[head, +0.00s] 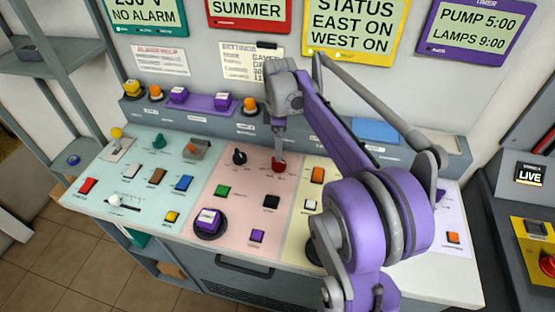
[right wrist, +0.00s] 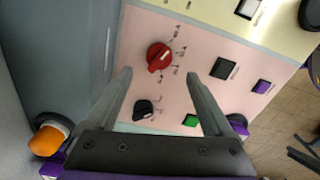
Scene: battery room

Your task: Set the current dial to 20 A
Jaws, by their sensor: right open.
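A red dial (head: 278,165) sits on the pink section of the sloped panel; it also shows in the right wrist view (right wrist: 159,57) with small marks around it. A black dial (head: 239,157) sits to its left, and it too shows in the right wrist view (right wrist: 143,109). The dials' labels are too small to read, so I cannot tell which is the current dial. My right gripper (head: 279,150) points down over the red dial. In the right wrist view its fingers (right wrist: 159,75) are spread and empty, with the red dial just beyond the tips. My left gripper is not in view.
A raised ledge (head: 190,118) with orange and purple buttons runs behind the panel. A settings note (head: 252,61) hangs on the wall, partly hidden by my arm.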

